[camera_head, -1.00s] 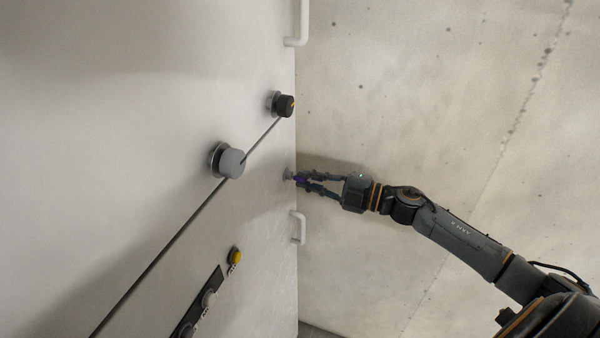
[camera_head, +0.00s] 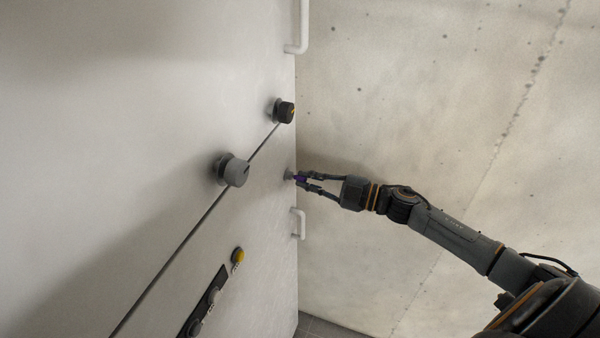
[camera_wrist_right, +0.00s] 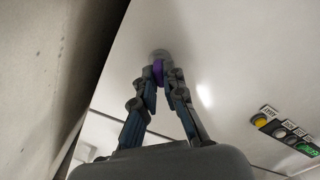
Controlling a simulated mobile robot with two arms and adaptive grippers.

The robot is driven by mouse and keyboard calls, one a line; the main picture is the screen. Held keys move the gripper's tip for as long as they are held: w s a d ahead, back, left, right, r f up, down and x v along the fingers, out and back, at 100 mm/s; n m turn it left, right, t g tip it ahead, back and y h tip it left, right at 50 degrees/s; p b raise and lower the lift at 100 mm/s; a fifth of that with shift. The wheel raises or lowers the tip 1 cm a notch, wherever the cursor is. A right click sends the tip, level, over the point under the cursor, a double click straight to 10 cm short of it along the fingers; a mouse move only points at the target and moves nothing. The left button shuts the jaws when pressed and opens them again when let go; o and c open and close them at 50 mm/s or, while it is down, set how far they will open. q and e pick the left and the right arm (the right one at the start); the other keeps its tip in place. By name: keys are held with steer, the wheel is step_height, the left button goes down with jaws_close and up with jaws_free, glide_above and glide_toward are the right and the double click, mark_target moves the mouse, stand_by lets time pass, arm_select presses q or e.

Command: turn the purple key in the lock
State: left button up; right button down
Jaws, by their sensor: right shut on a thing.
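The purple key (camera_head: 300,178) sits at the round metal lock (camera_head: 289,175) on the light cabinet front, near its right edge. My right gripper (camera_head: 304,179) comes in from the right and is shut on the key. In the right wrist view the purple key (camera_wrist_right: 158,70) shows between the fingertips (camera_wrist_right: 161,80), with the lock (camera_wrist_right: 160,54) just beyond it. The fingers hide part of the key, and I cannot tell how far it is turned. My left gripper is not in view.
A grey knob (camera_head: 236,171) and a black knob (camera_head: 284,112) stick out from the front. A yellow button (camera_head: 238,254) and a dark button strip (camera_head: 204,302) are lower down. White handles (camera_head: 298,224) stand near the edge. A concrete wall (camera_head: 430,100) is at the right.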

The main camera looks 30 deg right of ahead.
steer(key=shift+m+p, duration=0.4)
steer(key=shift+m, duration=0.6)
steer(key=m, duration=0.3)
steer(key=shift+m, duration=0.3)
steer(key=m, duration=0.3)
steer(key=shift+m, duration=0.5)
steer(key=c, duration=1.3)
jaws_free()
steer(key=shift+a, duration=0.15)
steer(key=shift+c, duration=0.2)
